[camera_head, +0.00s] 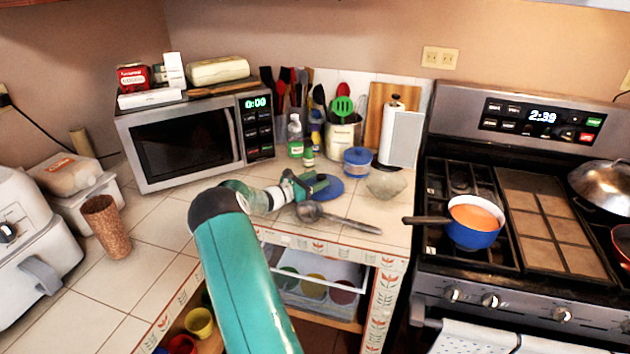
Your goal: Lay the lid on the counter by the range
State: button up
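A blue round lid (328,192) shows over the tiled counter (385,218), left of the range (475,262). My gripper (312,183) is at the lid's left side and overlaps it in the picture. The fingers are small and partly cover the lid, so I cannot tell whether they grip it. I also cannot tell whether the lid rests on the tiles or is held just above them. A blue pot (472,232) with orange contents stands uncovered on the range's left burners, its handle pointing left.
A metal ladle (335,217) lies just in front of the lid. A microwave (190,140) is at the back left. Bare tiles lie between ladle and range.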

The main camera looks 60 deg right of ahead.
jog(key=shift+f, duration=0.15)
jog(key=shift+r, duration=0.5)
jog(key=v, duration=1.2)
jog(key=shift+r, duration=0.15)
jog(key=shift+a+r, duration=0.15)
jog(key=a+r+m+t+y, duration=0.3)
jog(key=a+r, duration=0.1)
jog(key=a, duration=0.7)
jog(key=s+a+r+m+t+y, duration=0.1)
jog(key=a+r+m+t+y, duration=0.2)
jog(key=a, duration=0.8)
jog(key=a+r+m+t+y, duration=0.2)
jog(key=a+r+m+y, duration=0.25)
jog(key=a, duration=0.65)
jog(key=s+a+r+t+y, duration=0.1)
jog(key=s+a+t, duration=0.1)
jog(key=a, duration=0.6)
jog(key=s+a+r+m+t+y, duration=0.1)
jog(key=s+a+r+t+y, duration=0.1)
jog(key=s+a, duration=0.3)
jog(key=s+a+r+m+t+y, duration=0.1)
jog(key=s+a+r+y, duration=0.1)
jog(key=a, duration=0.9)
jog(key=shift+s+a+t, duration=0.4)
jog(key=shift+s, duration=0.45)
